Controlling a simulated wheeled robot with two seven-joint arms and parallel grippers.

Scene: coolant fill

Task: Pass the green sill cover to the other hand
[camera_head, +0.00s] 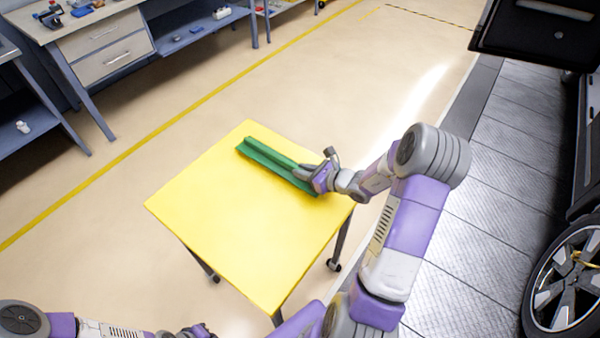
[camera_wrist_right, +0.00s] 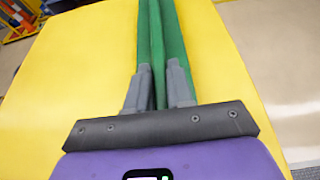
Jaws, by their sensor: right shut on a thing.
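The green sill cover (camera_head: 270,157) is a long, narrow green strip at the far right part of the yellow table top. My right gripper (camera_head: 306,172) is at its right end, shut on it. In the right wrist view the sill cover (camera_wrist_right: 162,40) runs away from between the grey fingers (camera_wrist_right: 160,90) over the yellow surface. I cannot tell whether it rests on the table or is slightly raised. My left arm shows at the bottom left, with its gripper (camera_head: 199,331) partly cut off by the frame edge, away from the sill cover; its jaws are not clear.
The yellow table (camera_head: 230,230) is otherwise bare, on legs with casters. A workbench with drawers (camera_head: 103,47) stands at the top left. A car wheel (camera_head: 566,285) and dark bodywork are at the right. Open floor surrounds the table.

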